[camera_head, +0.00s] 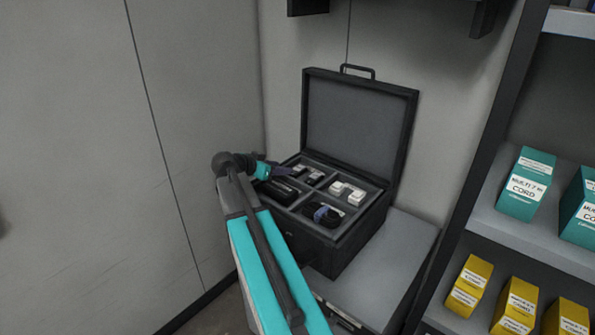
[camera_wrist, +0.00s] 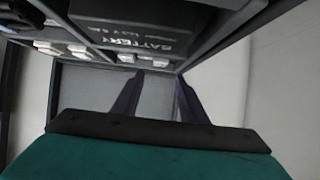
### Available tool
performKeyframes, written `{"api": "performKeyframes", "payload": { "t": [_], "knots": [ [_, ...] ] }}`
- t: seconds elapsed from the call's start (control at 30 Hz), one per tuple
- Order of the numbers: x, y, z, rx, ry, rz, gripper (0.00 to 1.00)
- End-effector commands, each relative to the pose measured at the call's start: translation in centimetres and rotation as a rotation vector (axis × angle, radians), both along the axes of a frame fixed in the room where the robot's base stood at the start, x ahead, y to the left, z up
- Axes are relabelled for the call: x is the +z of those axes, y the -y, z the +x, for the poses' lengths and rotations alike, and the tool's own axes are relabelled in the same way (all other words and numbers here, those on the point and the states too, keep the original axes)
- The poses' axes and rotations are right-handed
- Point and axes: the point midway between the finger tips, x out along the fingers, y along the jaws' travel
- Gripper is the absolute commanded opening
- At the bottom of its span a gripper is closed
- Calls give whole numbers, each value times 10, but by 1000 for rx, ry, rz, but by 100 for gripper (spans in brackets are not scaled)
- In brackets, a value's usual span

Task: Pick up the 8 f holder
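An open black case (camera_head: 312,238) has several compartments holding small parts. Small dark-and-pale pieces (camera_head: 314,177) lie in its back left compartment, and pale blocks (camera_head: 355,197) lie in the back right one. No label on these is readable, so I cannot tell which is the 8 f holder. My gripper (camera_head: 280,171) is over the case's left side, near the back left compartment. In the wrist view its two dark fingers (camera_wrist: 159,80) are apart with nothing between them. A black battery marked "BATTERY" (camera_wrist: 140,40) is above the fingers in that picture, with pale pieces (camera_wrist: 78,50) left of it.
The raised lid (camera_head: 358,125) stands behind the compartments. A black block (camera_head: 279,190) and a dark-and-blue item (camera_head: 325,214) fill the front compartments. A closed grey case (camera_head: 385,265) lies beneath. A wall is close on the left; shelves with teal boxes (camera_head: 525,185) stand right.

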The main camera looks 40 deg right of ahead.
Motion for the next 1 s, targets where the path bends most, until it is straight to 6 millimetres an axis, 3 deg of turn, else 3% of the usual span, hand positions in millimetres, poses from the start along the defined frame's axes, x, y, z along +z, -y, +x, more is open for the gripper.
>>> {"api": "performKeyframes", "payload": {
  "t": [0.2, 0.4, 1.0],
  "knots": [
    [-14, 29, 3, 0, -1, 1, 39],
    [-24, 44, 5, 1, 0, 0, 39],
    [-28, 53, 7, 2, 0, 0, 39]
  ]
}}
